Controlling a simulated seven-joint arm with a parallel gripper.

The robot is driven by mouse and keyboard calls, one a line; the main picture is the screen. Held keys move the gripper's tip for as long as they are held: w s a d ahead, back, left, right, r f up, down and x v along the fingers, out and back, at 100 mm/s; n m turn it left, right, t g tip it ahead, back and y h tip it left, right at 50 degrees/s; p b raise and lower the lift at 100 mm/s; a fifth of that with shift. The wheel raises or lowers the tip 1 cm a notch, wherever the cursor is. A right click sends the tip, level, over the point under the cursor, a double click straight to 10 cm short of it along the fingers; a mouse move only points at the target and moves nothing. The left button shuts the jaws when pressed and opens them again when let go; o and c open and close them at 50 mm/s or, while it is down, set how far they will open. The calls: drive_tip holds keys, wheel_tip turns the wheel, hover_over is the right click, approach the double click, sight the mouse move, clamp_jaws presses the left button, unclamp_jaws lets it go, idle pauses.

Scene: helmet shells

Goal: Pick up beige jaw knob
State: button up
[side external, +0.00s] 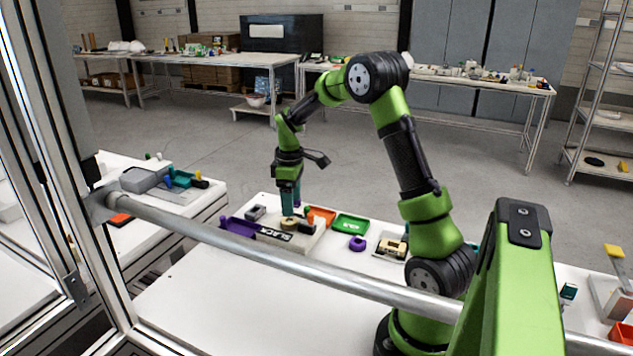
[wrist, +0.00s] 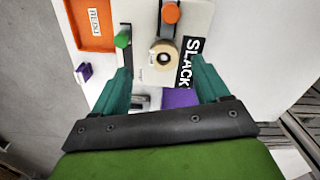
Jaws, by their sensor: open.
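The beige jaw knob (wrist: 163,56) is a round, pale piece on a grey-white fixture (wrist: 145,72) with a black "SLACK" label, seen in the wrist view. In the side view the knob (side external: 288,223) shows just below my fingertips, partly hidden by them. My gripper (side external: 290,211) points down over the fixture (side external: 300,245). In the wrist view its two teal fingers (wrist: 160,70) are apart, with the knob showing between their tips. I cannot tell whether the fingers reach down to the knob's height.
An orange knob (wrist: 171,13) and a green knob (wrist: 123,39) stand close to the beige one. A purple tray (side external: 237,227), an orange tray (side external: 321,214) and a green tray (side external: 351,224) surround the fixture. A purple ring (side external: 357,243) lies right.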

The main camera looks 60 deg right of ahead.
sight(291, 222)
drive_tip(key=shift+a+f, duration=0.15)
drive_tip(key=shift+f, duration=1.25)
drive_tip(key=shift+a+f, duration=0.1)
drive_tip(key=shift+f, duration=1.25)
drive_tip(key=shift+c, duration=0.4)
